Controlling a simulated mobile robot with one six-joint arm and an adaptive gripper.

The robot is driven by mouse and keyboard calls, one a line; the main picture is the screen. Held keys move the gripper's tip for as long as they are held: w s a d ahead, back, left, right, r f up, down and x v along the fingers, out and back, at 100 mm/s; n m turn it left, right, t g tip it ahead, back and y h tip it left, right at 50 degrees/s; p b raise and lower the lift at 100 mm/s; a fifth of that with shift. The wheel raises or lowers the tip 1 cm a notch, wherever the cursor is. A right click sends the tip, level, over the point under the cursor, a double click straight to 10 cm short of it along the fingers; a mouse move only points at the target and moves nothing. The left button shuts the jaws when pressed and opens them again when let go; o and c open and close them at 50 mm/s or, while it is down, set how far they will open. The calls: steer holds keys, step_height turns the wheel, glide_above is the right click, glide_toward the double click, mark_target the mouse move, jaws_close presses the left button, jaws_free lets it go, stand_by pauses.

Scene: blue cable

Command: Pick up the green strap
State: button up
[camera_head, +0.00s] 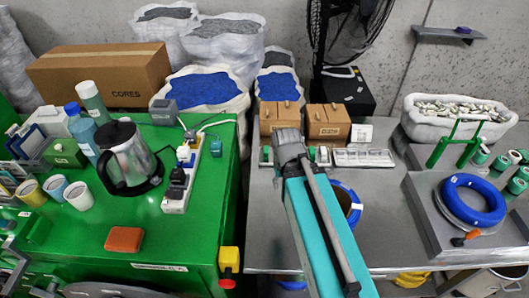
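I see no flat green strap that I can name with certainty. A thin green upright piece (441,146) stands on the right side of the grey metal table (272,230), in front of the white sack; I cannot tell whether it is the strap. My teal arm reaches from the bottom middle over this table. The grey end of the arm, where my gripper (288,142) is, lies near the back of the table, well left of the green piece. Its fingers cannot be made out, so whether it is open or holds anything is unclear.
A blue cable coil (470,199) lies on a raised grey block at right. Another blue ring (346,203) is partly behind my arm. The green table (85,235) at left holds a kettle (128,158), cups and a power strip (182,180). Cardboard boxes (327,121) stand behind my gripper.

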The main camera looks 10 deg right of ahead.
steer(key=m+b, duration=0.2)
glide_above(266, 149)
step_height(266, 149, down, 2)
steer(key=shift+d+f, duration=0.1)
steer(key=shift+d, duration=0.1)
steer(key=shift+f+b, duration=0.2)
steer(key=shift+b, duration=0.1)
step_height(266, 149, down, 8)
steer(key=b, duration=0.8)
steer(key=shift+f, duration=0.15)
stand_by(0.4)
steer(key=shift+a+f+b, duration=0.2)
steer(key=shift+f+b, duration=2.4)
steer(key=shift+b, duration=0.2)
steer(key=shift+c, duration=0.2)
